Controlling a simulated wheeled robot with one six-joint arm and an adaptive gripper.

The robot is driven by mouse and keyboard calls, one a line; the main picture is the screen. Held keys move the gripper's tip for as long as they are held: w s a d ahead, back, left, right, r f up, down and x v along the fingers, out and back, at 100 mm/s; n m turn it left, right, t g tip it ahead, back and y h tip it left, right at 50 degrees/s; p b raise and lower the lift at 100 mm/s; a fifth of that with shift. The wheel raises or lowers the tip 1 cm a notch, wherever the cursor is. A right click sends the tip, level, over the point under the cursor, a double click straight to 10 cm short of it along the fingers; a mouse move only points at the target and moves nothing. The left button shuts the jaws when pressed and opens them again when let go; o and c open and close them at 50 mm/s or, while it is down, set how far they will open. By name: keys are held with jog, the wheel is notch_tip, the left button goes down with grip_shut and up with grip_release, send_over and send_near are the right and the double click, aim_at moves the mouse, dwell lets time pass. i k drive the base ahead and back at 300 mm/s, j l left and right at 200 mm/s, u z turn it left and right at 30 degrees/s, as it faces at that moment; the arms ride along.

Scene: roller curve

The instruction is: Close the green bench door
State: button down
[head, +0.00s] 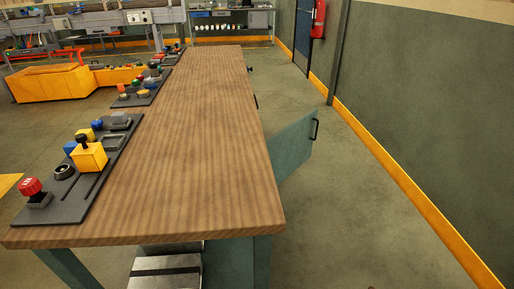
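The green bench door (298,145) is on the right side of the wooden-topped bench (200,130). It stands open, swung out from the bench into the floor space. Its black handle (316,129) is near the door's outer upper edge. The bench top hides the inside of the cabinet and part of the door. My gripper is not in view.
Control panels (95,170) with buttons and joysticks line the bench's left edge. A green-grey wall (420,110) with a yellow base strip (400,180) runs along the right. The floor (340,215) between door and wall is clear. A fire extinguisher (319,20) hangs at the back.

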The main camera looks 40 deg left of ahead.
aim_at(290, 148)
jog(key=i+u, duration=0.25)
jog(key=u, duration=0.15)
jog(key=i+l+u, duration=0.2)
jog(key=u, duration=0.2)
jog(key=i+l+u, duration=0.2)
jog(key=u, duration=0.25)
jog(key=i+l+u, duration=0.2)
jog(key=u, duration=0.2)
jog(key=i+l, duration=0.25)
jog(key=i, duration=0.2)
jog(key=i+l, duration=0.25)
jog(key=i, duration=0.2)
jog(key=i+l, duration=0.25)
jog(key=i, duration=0.2)
jog(key=i+l, duration=0.25)
jog(key=i, duration=0.15)
jog(key=i+l, duration=0.25)
jog(key=i, duration=0.2)
